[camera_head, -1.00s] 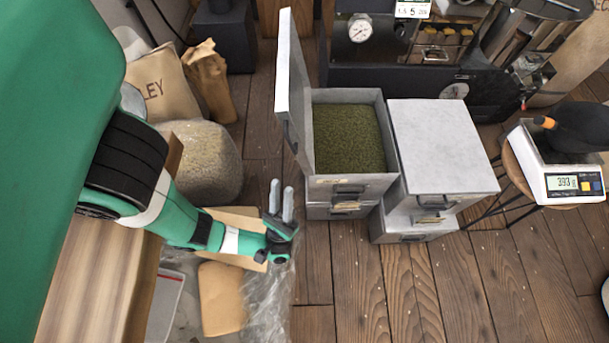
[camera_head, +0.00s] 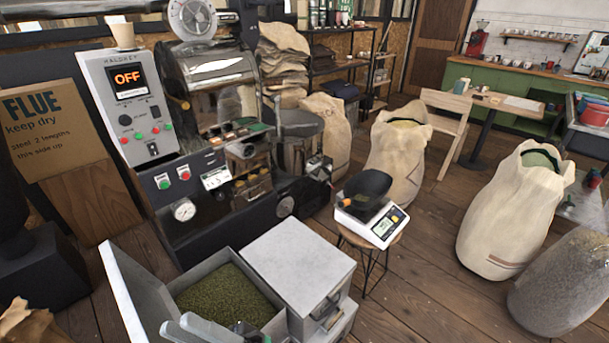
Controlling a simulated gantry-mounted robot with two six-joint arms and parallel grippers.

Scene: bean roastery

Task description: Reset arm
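My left gripper (camera_head: 190,329) shows at the bottom edge of the head view, in front of the open metal bin. Its two pale grey fingers stand apart with nothing visible between them. Part of the gripper and the rest of the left arm are cut off below the picture. My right arm and gripper are not in view.
The open bin (camera_head: 186,281) holds green beans (camera_head: 228,297), its lid (camera_head: 136,293) raised on the left. A closed bin (camera_head: 300,262) stands beside it. Behind are the roaster (camera_head: 138,108), reading OFF, and a scale (camera_head: 372,219) on a stool.

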